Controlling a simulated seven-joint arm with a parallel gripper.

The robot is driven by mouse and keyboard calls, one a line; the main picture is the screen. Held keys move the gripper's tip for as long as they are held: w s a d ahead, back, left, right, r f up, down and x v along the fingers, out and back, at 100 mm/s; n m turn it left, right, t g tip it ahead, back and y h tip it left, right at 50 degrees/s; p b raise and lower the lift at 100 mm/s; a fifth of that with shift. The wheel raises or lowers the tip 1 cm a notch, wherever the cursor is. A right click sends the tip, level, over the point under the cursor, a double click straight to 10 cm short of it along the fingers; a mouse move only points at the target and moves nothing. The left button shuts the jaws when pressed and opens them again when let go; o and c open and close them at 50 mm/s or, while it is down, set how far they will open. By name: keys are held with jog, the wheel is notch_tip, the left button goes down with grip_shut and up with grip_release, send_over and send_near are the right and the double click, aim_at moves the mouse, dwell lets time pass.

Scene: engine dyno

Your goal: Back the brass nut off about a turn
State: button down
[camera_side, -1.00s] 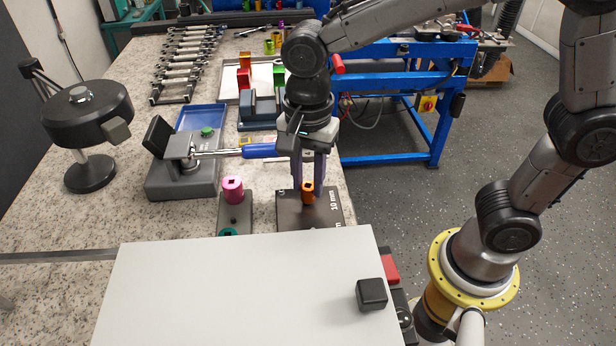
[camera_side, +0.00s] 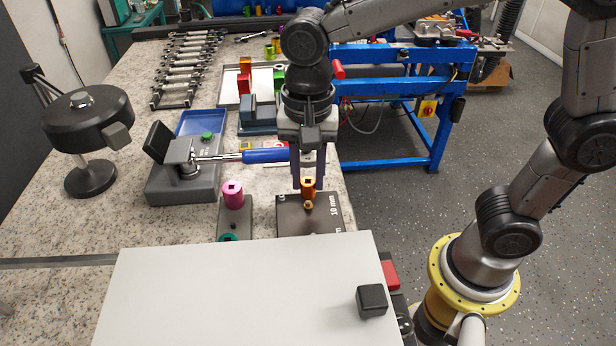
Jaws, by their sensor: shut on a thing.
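My gripper (camera_side: 309,184) points down over the dark plate (camera_side: 287,218) marked "10 mm", at the bench's right edge. It is shut on an orange socket (camera_side: 308,187), which stands upright between the fingers. A small brass nut (camera_side: 308,204) shows on the plate just below the socket. Whether the socket touches the nut or hangs clear of it is hard to tell from this angle.
A pink socket (camera_side: 233,193) stands on a grey block to the left. A torque wrench with a blue handle (camera_side: 265,155) lies on a grey tester close to my gripper. A white panel (camera_side: 230,290) fills the front.

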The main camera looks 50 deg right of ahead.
jog(key=shift+r, duration=1.65)
